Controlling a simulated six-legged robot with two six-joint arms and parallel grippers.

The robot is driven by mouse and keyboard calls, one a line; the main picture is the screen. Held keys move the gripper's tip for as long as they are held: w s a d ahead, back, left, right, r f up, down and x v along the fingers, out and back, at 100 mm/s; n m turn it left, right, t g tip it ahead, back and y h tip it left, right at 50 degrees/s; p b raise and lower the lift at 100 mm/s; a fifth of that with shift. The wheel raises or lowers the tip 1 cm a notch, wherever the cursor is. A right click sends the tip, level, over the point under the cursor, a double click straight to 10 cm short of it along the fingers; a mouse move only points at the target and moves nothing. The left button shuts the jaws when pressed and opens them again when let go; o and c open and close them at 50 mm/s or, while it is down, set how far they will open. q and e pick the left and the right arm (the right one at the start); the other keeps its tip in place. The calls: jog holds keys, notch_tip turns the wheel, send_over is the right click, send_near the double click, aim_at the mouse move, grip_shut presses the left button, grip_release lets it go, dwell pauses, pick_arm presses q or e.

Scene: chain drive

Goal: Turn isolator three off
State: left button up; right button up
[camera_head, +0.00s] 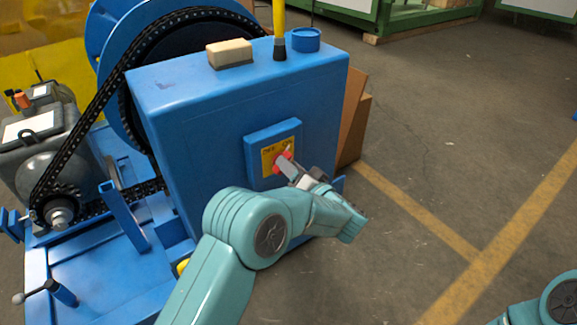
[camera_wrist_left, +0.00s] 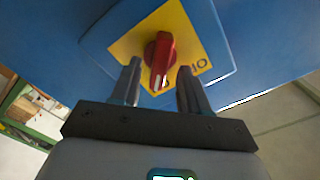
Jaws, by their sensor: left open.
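The isolator is a red rotary knob (camera_wrist_left: 160,55) on a yellow plate (camera_wrist_left: 196,42) with lettering, fixed to a raised blue panel on the blue housing (camera_head: 225,115). In the head view the red knob (camera_head: 281,162) is partly hidden by my left gripper (camera_head: 285,165). In the left wrist view my left gripper (camera_wrist_left: 158,82) is open, with one finger on each side of the knob's lower part. I cannot tell whether the fingers touch it. My right gripper is not in view; part of my right arm shows at the lower right.
A pale block (camera_head: 229,53), a blue cap (camera_head: 306,40) and a yellow-handled tool (camera_head: 279,25) are on top of the housing. A black chain (camera_head: 82,120) runs around the large blue wheel at left. Cardboard (camera_head: 352,120) stands behind. The floor at right is clear.

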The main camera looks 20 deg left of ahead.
pick_arm(q)
grip_shut()
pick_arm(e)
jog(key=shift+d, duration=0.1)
pick_arm(q)
jog(key=shift+s+a+n+b, duration=0.1)
jog(key=shift+n+b, duration=0.7)
jog(key=shift+n, duration=2.2)
jog(key=shift+s+a+n+b, duration=0.1)
jog(key=shift+n+b, duration=0.75)
jog(key=shift+n, duration=2.15)
jog(key=shift+s+a+n+b, duration=0.1)
jog(key=shift+n+b, duration=0.7)
jog(key=shift+n, duration=2.2)
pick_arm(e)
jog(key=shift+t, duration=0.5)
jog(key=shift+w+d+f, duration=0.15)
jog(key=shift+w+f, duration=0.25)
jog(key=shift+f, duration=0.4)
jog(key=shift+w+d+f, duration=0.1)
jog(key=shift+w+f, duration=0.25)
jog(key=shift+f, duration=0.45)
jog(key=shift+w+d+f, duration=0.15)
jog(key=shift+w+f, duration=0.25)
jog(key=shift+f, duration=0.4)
